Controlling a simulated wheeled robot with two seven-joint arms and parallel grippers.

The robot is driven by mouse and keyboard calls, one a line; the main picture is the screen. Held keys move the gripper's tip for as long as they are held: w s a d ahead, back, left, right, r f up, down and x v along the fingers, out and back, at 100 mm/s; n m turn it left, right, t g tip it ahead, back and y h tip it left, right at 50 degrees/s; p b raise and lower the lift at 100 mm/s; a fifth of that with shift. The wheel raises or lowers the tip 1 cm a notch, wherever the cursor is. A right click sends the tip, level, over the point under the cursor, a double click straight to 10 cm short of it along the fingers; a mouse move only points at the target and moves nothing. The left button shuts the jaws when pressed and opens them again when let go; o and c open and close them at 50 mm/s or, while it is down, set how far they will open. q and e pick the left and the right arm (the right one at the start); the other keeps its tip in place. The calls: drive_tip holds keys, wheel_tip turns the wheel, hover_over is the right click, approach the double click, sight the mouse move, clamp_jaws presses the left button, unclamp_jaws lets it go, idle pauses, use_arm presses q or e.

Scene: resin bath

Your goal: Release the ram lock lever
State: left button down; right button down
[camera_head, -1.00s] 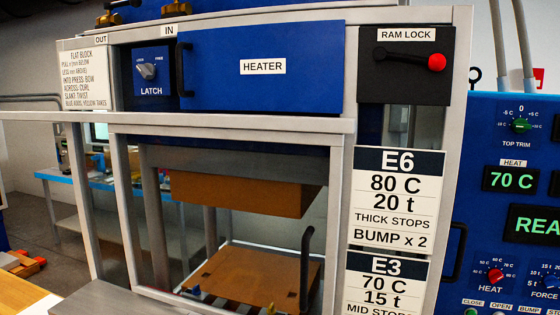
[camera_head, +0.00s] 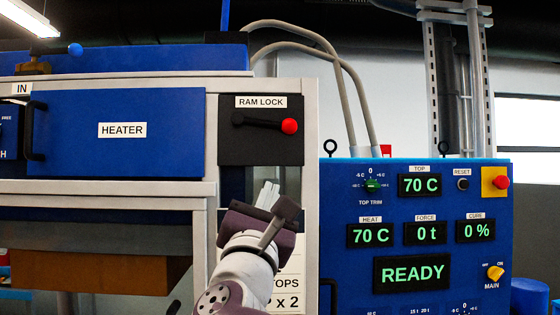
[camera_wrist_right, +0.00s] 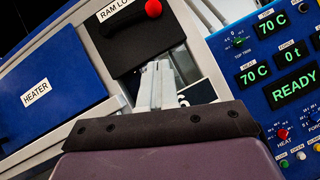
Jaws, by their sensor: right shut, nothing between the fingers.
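The ram lock lever (camera_head: 264,122) is a black bar with a red ball knob (camera_head: 289,126) at its right end. It lies nearly level on a black plate (camera_head: 262,152) under a RAM LOCK label. In the right wrist view the red knob (camera_wrist_right: 153,8) shows near the top edge. My right gripper (camera_head: 268,194) is shut and empty, just below the black plate with its fingers pointing up. In the wrist view its fingertips (camera_wrist_right: 156,68) are below the knob and apart from it. My left gripper is not in view.
The blue heater drawer (camera_head: 160,150) with a black handle is to the left. The blue control panel (camera_head: 340,280) on the right reads READY and has a red button (camera_head: 502,182). The frame post (camera_head: 309,190) stands between lever plate and panel.

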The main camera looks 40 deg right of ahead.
sight(288, 134)
drive_tip(key=p+x, duration=0.3)
drive_tip(key=x, duration=0.2)
drive_tip(key=p+x, duration=0.3)
drive_tip(key=x, duration=0.2)
drive_tip(key=shift+r, duration=0.55)
drive_tip(key=shift+s+d+r+p, duration=0.1)
drive_tip(key=shift+d+r+p, duration=0.1)
drive_tip(key=shift+r+p, duration=0.3)
drive_tip(key=shift+d+r+p, duration=0.25)
drive_tip(key=shift+r+p, duration=0.2)
drive_tip(key=shift+p, duration=0.15)
drive_tip(key=shift+s+d+r, duration=0.15)
drive_tip(key=shift+s+r, duration=0.05)
drive_tip(key=shift+r, duration=0.15)
drive_tip(key=shift+w+f, duration=0.15)
